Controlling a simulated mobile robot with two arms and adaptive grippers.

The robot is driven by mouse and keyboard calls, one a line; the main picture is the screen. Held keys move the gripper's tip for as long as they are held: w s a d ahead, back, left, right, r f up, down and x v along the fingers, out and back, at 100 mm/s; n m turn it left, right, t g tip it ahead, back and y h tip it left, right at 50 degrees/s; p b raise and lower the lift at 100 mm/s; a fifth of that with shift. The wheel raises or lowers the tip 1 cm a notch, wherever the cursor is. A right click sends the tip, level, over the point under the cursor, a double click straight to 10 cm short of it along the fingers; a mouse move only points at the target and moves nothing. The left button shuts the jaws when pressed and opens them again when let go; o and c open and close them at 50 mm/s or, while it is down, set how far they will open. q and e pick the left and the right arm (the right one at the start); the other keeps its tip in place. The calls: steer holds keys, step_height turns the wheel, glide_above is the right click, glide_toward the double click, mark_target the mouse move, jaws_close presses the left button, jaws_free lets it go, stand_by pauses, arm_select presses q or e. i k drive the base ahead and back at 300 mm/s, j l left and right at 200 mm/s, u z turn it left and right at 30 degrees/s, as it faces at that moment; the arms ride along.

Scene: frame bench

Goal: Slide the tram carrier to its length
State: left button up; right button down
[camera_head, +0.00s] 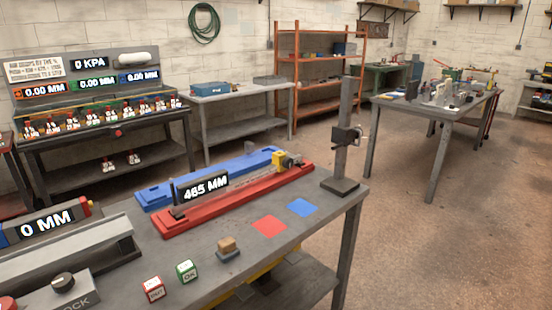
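On the near grey bench (330,205), a long red base (235,205) carries a rail and a black display (201,188) that appears to read 465 MM. A yellow block with a grey round part (284,160) sits at the rail's far right end; it may be the tram carrier, but I cannot tell for sure. A blue base (160,195) lies parallel behind the red one. At the left edge, a grey rail unit (75,250) has a display (47,224) reading 0 MM. Neither of my grippers is in view.
A dark upright stand (345,130) stands at the bench's right end. Red (269,226) and blue (302,208) flat squares, a small block (227,248), and red (152,289) and green (187,271) cubes lie in front. A black knob (64,281) is at lower left.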

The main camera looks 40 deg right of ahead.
mark_target(278, 157)
steer(key=i+l, duration=0.1)
steer(key=l, duration=0.4)
steer(key=i+l+u, duration=0.15)
steer(key=l, duration=0.8)
